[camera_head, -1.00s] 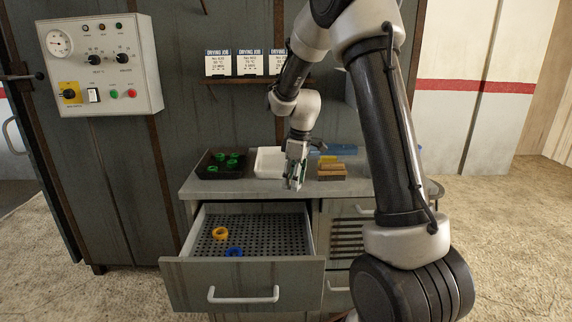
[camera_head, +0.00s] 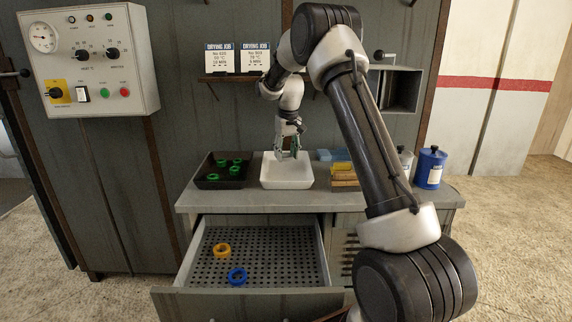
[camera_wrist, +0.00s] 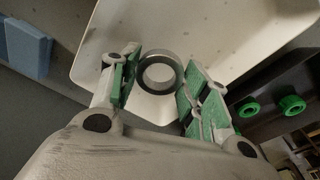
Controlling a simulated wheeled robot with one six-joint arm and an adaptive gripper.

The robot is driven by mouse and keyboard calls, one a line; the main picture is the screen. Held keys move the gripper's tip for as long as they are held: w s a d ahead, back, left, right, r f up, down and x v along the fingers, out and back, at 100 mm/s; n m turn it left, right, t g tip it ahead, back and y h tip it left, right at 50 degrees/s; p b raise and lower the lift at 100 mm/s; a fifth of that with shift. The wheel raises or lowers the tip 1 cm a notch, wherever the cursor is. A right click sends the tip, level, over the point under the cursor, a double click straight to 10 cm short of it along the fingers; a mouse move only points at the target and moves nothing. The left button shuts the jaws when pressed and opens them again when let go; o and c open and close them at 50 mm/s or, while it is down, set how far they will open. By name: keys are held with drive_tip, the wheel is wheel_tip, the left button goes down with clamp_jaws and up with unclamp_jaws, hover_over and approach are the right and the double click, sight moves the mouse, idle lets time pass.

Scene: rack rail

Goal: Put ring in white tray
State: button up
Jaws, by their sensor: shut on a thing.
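The white tray (camera_head: 287,184) stands on the bench top, right of the black tray. In the wrist view its pale inside (camera_wrist: 225,35) fills the space beyond my fingers. My gripper (camera_head: 287,155) is over the white tray, pointing down. In the wrist view my gripper (camera_wrist: 158,88) has its green-padded fingers shut on a grey metal ring (camera_wrist: 160,88). The ring appears over the tray floor; its exact height above it cannot be told. In the head view the ring is too small to make out.
A black tray (camera_head: 207,184) with several green rings is just left. Tan blocks (camera_head: 344,175) and a blue container (camera_head: 430,168) are to the right. The open drawer (camera_head: 287,268) below holds a yellow ring (camera_head: 221,250) and a blue ring (camera_head: 237,276).

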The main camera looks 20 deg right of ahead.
sight(286, 170)
wheel_tip(286, 170, down, 4)
drive_tip(key=shift+f, duration=0.15)
drive_tip(key=o, duration=1)
drive_tip(key=shift+f, duration=0.1)
drive_tip(key=r, duration=0.4)
drive_tip(key=s+r, duration=0.1)
drive_tip(key=r, duration=0.7)
drive_tip(key=shift+s, duration=0.25)
drive_tip(key=s+a+r, duration=0.1)
drive_tip(key=s+r, duration=0.3)
drive_tip(key=s, duration=0.3)
drive_tip(key=s+a+r+t, duration=0.1)
drive_tip(key=s+r, duration=0.3)
drive_tip(key=s, duration=0.4)
drive_tip(key=s+r, duration=0.4)
drive_tip(key=s, duration=0.3)
drive_tip(key=s+f+t, duration=0.1)
drive_tip(key=s+f, duration=0.1)
drive_tip(key=s, duration=0.9)
drive_tip(key=s+a+f+t, duration=0.1)
drive_tip(key=s+f, duration=0.2)
drive_tip(key=s, duration=0.8)
drive_tip(key=shift+s+a+f, duration=0.25)
drive_tip(key=shift+s+a, duration=0.05)
drive_tip(key=shift+s, duration=0.1)
